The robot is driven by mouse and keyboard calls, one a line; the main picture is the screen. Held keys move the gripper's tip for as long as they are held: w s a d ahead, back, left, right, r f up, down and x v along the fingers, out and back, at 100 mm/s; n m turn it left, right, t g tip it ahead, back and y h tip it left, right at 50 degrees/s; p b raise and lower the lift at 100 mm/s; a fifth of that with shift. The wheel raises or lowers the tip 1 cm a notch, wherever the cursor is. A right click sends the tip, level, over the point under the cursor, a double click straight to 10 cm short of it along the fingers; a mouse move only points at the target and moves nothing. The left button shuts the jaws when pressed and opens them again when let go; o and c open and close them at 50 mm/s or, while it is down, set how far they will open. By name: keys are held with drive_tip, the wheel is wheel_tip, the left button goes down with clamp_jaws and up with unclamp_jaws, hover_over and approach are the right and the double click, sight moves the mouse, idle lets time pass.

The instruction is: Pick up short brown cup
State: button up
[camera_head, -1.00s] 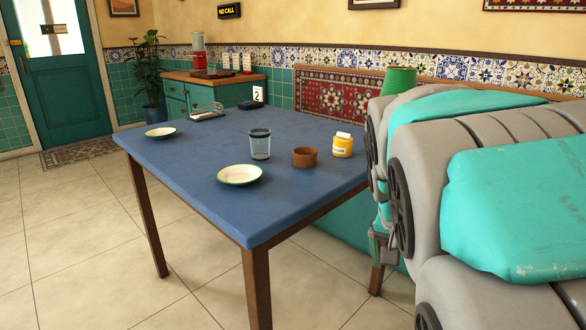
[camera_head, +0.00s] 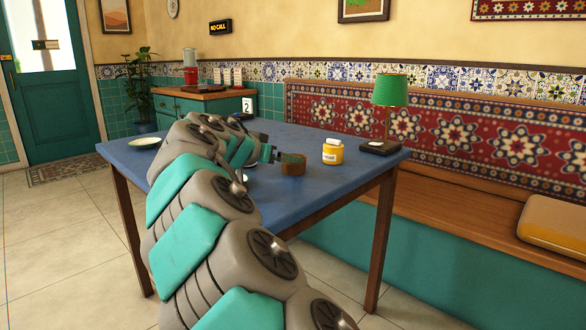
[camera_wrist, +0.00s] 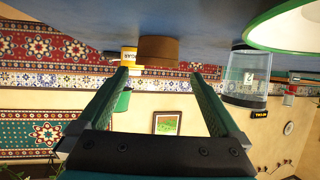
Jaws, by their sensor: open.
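The short brown cup (camera_head: 292,166) stands upright on the blue table (camera_head: 340,180), left of the yellow sugar jar. My gripper (camera_head: 273,155) is at the cup's left side in the head view, with its tips very close to the cup. In the wrist view, which is upside down, the cup (camera_wrist: 158,50) appears ahead of the two green fingers. My gripper (camera_wrist: 160,75) is open there, with nothing between its fingers. I cannot tell if a finger touches the cup.
The yellow sugar jar (camera_head: 333,153) stands close behind the cup. A clear glass (camera_wrist: 246,86) and a green-rimmed plate (camera_wrist: 292,28) are nearby on the right in the wrist view. A green lamp (camera_head: 389,95) stands at the table's back right corner.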

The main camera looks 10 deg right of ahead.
drive_tip(key=shift+x, duration=2.75)
drive_tip(key=shift+s+d, duration=0.1)
drive_tip(key=shift+s, duration=0.05)
drive_tip(key=c, duration=1.2)
